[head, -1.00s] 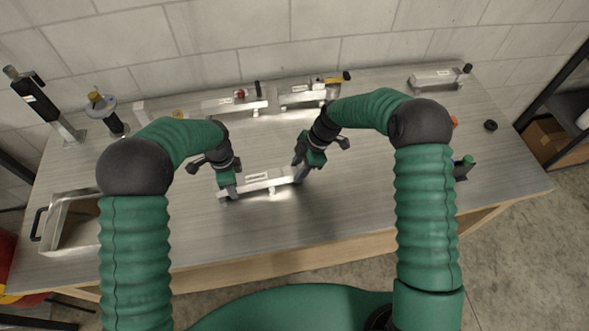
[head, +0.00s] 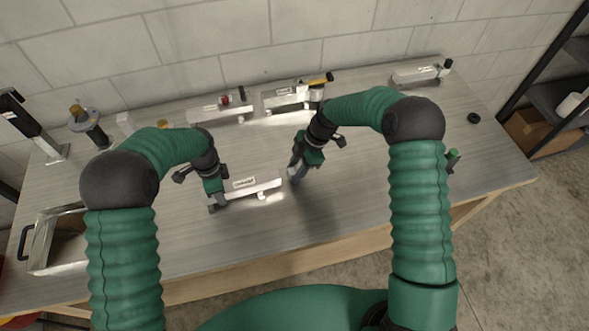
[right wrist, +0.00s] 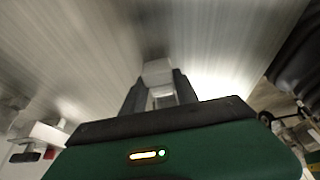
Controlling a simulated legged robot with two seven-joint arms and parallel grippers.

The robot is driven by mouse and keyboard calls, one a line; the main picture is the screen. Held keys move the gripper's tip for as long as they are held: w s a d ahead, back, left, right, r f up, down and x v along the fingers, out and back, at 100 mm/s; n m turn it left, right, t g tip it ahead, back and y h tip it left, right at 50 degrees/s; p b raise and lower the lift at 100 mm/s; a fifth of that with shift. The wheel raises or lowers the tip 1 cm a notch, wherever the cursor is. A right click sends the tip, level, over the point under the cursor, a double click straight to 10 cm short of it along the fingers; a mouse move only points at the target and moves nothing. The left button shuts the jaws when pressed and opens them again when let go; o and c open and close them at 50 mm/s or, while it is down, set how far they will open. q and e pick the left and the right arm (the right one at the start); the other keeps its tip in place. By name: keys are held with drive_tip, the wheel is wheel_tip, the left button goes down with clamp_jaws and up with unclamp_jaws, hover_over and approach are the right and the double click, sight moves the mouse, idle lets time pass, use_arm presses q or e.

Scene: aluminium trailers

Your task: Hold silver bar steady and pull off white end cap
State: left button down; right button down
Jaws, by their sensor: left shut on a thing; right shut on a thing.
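The silver bar (head: 256,191) with a label plate lies low over the middle of the workbench in the head view. My left gripper (head: 216,200) is shut on its left end. My right gripper (head: 295,173) is just beyond the bar's right end, with a small gap between them. In the right wrist view, the white end cap (right wrist: 158,70) sits between the two fingers of my right gripper (right wrist: 160,88), which is shut on it. The cap is apart from the bar. In the head view the cap is mostly hidden by the fingers.
A metal tray (head: 37,262) stands at the bench's left front. Labelled silver fixtures (head: 222,112) line the back, with another at the back right (head: 416,77). A black round part (head: 474,118) lies on the right. The bench's front middle and right are mostly clear.

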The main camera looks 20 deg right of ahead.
sight(296, 170)
drive_tip(key=shift+r, duration=4.5)
use_arm(q)
drive_tip(key=c, duration=0.8)
unclamp_jaws()
drive_tip(key=shift+c, duration=0.2)
drive_tip(key=shift+r, duration=0.15)
wheel_tip(296, 170, up, 12)
drive_tip(key=shift+f, duration=0.2)
